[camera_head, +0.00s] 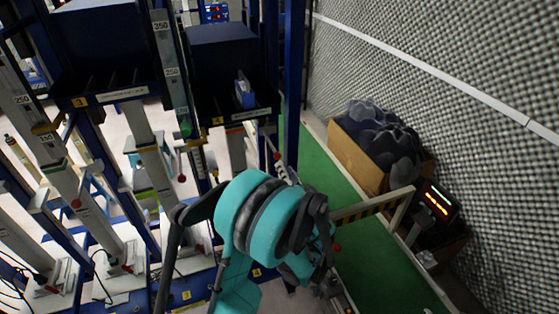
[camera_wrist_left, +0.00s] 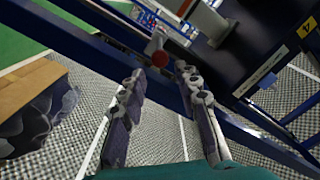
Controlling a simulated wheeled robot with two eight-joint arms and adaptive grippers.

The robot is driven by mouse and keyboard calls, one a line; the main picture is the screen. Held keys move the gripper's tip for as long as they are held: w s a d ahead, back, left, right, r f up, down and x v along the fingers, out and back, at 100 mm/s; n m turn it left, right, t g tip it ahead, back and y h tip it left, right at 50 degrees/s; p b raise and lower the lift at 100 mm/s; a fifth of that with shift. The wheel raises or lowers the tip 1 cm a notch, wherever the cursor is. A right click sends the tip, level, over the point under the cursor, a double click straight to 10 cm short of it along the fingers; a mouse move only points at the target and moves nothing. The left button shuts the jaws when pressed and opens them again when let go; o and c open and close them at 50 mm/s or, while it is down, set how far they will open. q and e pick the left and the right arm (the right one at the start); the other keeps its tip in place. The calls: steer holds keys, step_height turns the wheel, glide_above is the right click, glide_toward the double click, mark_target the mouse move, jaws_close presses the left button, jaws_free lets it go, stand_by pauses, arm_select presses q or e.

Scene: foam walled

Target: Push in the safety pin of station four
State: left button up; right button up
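Station four (camera_head: 235,75) is a blue housing with a yellow 4 label and a white nameplate; it also shows at the right of the left wrist view (camera_wrist_left: 240,45). Its safety pin appears as a red ball knob (camera_head: 277,156) on a grey stem, just above my teal left arm. In the left wrist view, the red knob (camera_wrist_left: 160,58) lies just beyond the fingertips, near the gap between them. My left gripper (camera_wrist_left: 161,74) is open and empty. Its fingers are hidden in the head view. Whether they touch the knob is unclear. My right gripper is out of view.
A cardboard box (camera_head: 350,155) with dark foam lumps stands by the grey foam wall (camera_head: 460,60). A striped barrier (camera_head: 370,207) and a red-lit display (camera_head: 437,202) are at the right. Neighbouring station three (camera_head: 105,45) stands left. Green floor (camera_head: 310,160) runs between stations and box.

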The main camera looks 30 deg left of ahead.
mark_target(278, 158)
arm_select(q)
steer(key=x, duration=0.6)
steer(key=shift+a+b, duration=0.1)
steer(key=shift+b, duration=0.3)
jaws_close()
